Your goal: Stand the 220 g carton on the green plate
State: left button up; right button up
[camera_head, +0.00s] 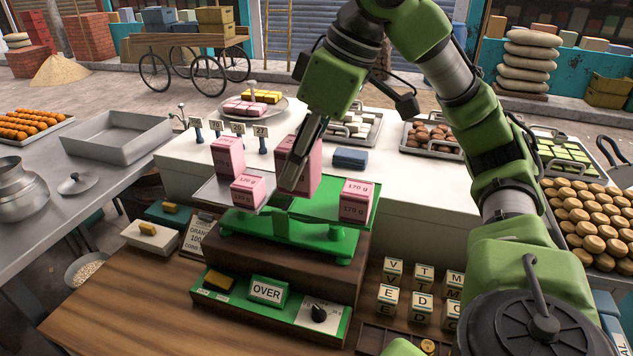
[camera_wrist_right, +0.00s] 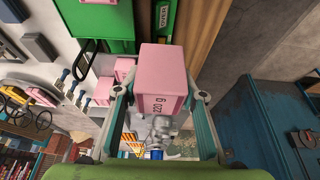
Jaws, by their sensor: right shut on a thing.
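My right gripper (camera_head: 296,172) is shut on a pink carton (camera_head: 312,168). In the wrist view the carton (camera_wrist_right: 162,85) sits between the two fingers (camera_wrist_right: 161,95), and its label reads 220 g. In the head view the held carton is above the middle of the green balance, near the green plate's (camera_head: 318,207) left side; I cannot tell whether it touches. A 170 g carton (camera_head: 356,201) stands on the green plate's right part. Another 170 g carton (camera_head: 248,191) stands on the balance's pale left plate (camera_head: 206,190). My left gripper is not in view.
A taller pink carton (camera_head: 228,156) stands at the left plate's back. A sign (camera_head: 267,291) below the balance reads OVER. Small number cards (camera_head: 238,128), a blue block (camera_head: 350,158) and sweet trays (camera_head: 432,137) lie behind. Lettered blocks (camera_head: 422,290) stand at front right.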

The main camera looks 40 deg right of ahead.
jog(key=w+d+f, duration=0.1)
jog(key=d+f, duration=0.1)
jog(key=w+d+f, duration=0.4)
jog(key=shift+d+f+b, duration=0.2)
jog(key=shift+d+b, duration=0.15)
jog(key=shift+b, duration=0.05)
jog(key=shift+w+d+f, duration=0.2)
jog(key=shift+f, duration=0.2)
jog(key=f, duration=0.4)
jog(key=shift+w+d, duration=0.25)
jog(key=shift+d, duration=0.05)
jog(key=shift+r, duration=0.1)
jog(key=shift+a, duration=0.1)
